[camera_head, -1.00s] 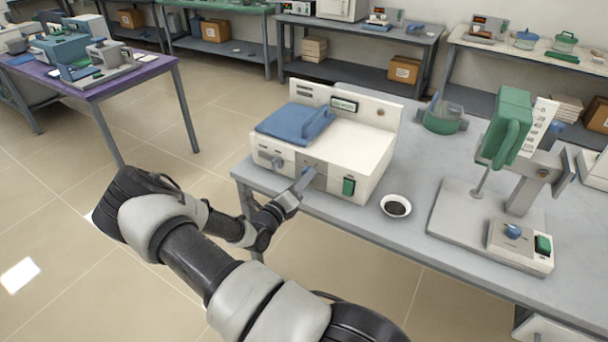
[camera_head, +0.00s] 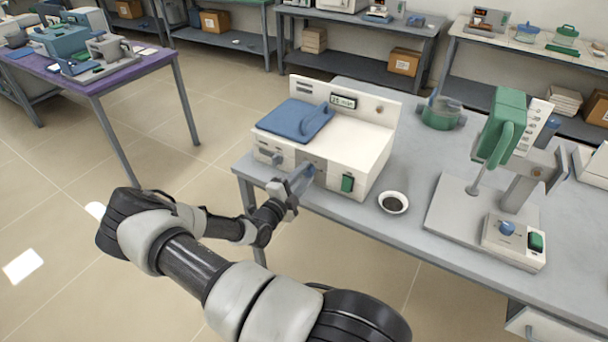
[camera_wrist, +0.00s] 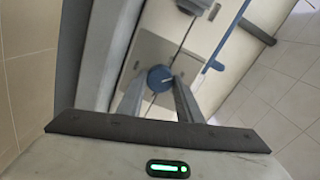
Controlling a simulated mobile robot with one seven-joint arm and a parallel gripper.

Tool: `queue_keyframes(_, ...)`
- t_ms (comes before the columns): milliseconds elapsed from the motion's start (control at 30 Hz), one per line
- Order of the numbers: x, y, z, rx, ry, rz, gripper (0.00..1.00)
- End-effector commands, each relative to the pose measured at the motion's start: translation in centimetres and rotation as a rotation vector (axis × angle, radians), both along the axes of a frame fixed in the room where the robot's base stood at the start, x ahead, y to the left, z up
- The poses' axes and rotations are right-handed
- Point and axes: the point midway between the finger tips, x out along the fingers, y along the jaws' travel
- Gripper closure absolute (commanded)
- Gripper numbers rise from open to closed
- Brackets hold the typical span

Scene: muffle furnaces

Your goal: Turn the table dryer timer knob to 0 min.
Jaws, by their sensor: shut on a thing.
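The table dryer (camera_head: 350,150) is a cream box with a blue lid (camera_head: 295,118) on top and a small display (camera_head: 343,101) on its back panel; its digits are too small to read surely. My gripper (camera_head: 303,176) is at the dryer's front face and hides most of the knob there. In the wrist view the round blue timer knob (camera_wrist: 160,77), with a white pointer line, sits between the two fingers of my gripper (camera_wrist: 161,84), which are shut on its sides. The pointer tilts toward the right in that view. The scale marks cannot be read.
A green switch (camera_head: 347,183) is right of the knob on the dryer's front. A small bowl of dark material (camera_head: 393,202) and a stand device with a green head (camera_head: 503,128) stand to the right on the grey table (camera_head: 400,245). The floor in front is clear.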

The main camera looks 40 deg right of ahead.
Motion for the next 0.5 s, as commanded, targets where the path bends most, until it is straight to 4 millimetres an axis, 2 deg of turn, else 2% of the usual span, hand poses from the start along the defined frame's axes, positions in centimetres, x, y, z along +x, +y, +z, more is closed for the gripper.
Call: queue_keyframes(500,-0.06,0.04,-0.08,-0.176,0.433,0.000,0.90)
